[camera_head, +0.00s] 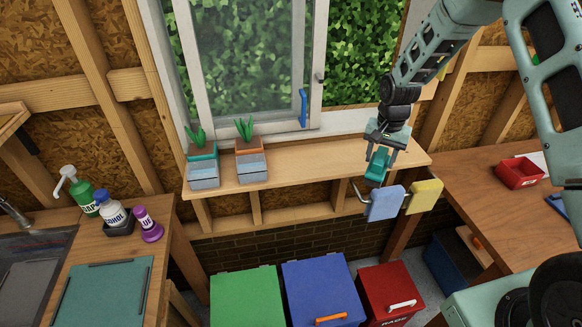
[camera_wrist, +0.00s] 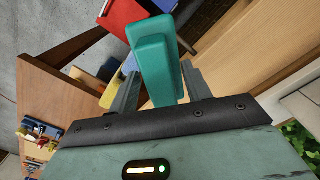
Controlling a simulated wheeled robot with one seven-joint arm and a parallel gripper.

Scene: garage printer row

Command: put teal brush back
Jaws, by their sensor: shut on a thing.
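The teal brush (camera_head: 377,166) is in my gripper (camera_head: 380,152), above the right part of the wooden window shelf. In the wrist view the teal brush (camera_wrist: 155,62) shows as a teal block between the two grey fingers of my gripper (camera_wrist: 160,82), and it points away from the palm. The gripper is shut on it. Its bristles cannot be made out. I cannot tell whether the brush touches the shelf.
The window shelf (camera_head: 315,167) carries two planters (camera_head: 203,167) (camera_head: 250,160) at left; its middle is clear. A blue cloth (camera_head: 384,203) and a yellow cloth (camera_head: 423,196) hang at its right front. A blue piece (camera_head: 303,107) is at the window. Green, blue and red bins stand below.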

